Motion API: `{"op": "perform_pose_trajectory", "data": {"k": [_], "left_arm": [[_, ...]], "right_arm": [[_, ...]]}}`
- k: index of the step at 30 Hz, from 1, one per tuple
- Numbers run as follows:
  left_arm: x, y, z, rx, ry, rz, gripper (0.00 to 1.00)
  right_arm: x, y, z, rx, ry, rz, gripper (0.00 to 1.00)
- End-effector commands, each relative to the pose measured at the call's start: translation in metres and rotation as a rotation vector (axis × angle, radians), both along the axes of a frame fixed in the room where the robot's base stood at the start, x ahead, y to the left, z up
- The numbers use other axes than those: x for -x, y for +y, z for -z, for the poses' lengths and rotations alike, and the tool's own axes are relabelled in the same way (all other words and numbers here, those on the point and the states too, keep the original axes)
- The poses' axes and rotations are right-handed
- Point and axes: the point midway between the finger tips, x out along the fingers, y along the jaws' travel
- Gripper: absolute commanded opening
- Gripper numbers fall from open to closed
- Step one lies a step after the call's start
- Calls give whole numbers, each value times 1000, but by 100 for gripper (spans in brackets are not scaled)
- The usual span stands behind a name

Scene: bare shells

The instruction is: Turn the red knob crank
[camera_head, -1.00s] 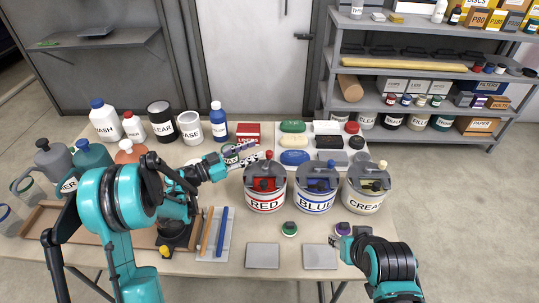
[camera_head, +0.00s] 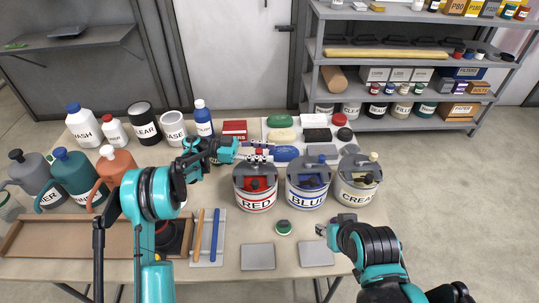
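The red can (camera_head: 255,201) stands in the middle of the table with a grey lid and a crank on top. Its red knob (camera_head: 259,151) is at the upper end of the crank. My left gripper (camera_head: 259,152) reaches in from the left, with its fingers at both sides of the knob. The fingers partly hide the knob, and I cannot tell if they press on it. My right gripper (camera_head: 322,230) is low over the table, right of a green-topped puck (camera_head: 283,227). Its fingers are too small to read.
The blue can (camera_head: 306,200) and cream can (camera_head: 355,194) stand right of the red can. Two grey plates (camera_head: 258,257) lie in front. Bottles, jugs (camera_head: 75,176) and a brown tray (camera_head: 60,236) fill the left. Colored blocks (camera_head: 280,137) lie behind the cans.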

Motion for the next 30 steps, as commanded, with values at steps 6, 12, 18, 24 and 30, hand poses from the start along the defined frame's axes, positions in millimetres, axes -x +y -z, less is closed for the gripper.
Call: {"op": "perform_pose_trajectory", "data": {"k": [6, 12, 18, 24, 30], "left_arm": [[2, -14, 0, 0, 0, -1, 39], [2, -15, -1, 0, 0, -2, 39], [2, -14, -1, 0, 0, -2, 0], [2, -14, -1, 0, 0, -2, 0], [2, -14, -1, 0, 0, -3, 0]], "right_arm": [[0, 0, 5, 0, 0, 0, 40], [0, 0, 4, 0, 0, 0, 40], [0, 0, 4, 0, 0, 0, 40], [0, 0, 4, 0, 0, 0, 40], [0, 0, 5, 0, 0, 0, 40]]}}
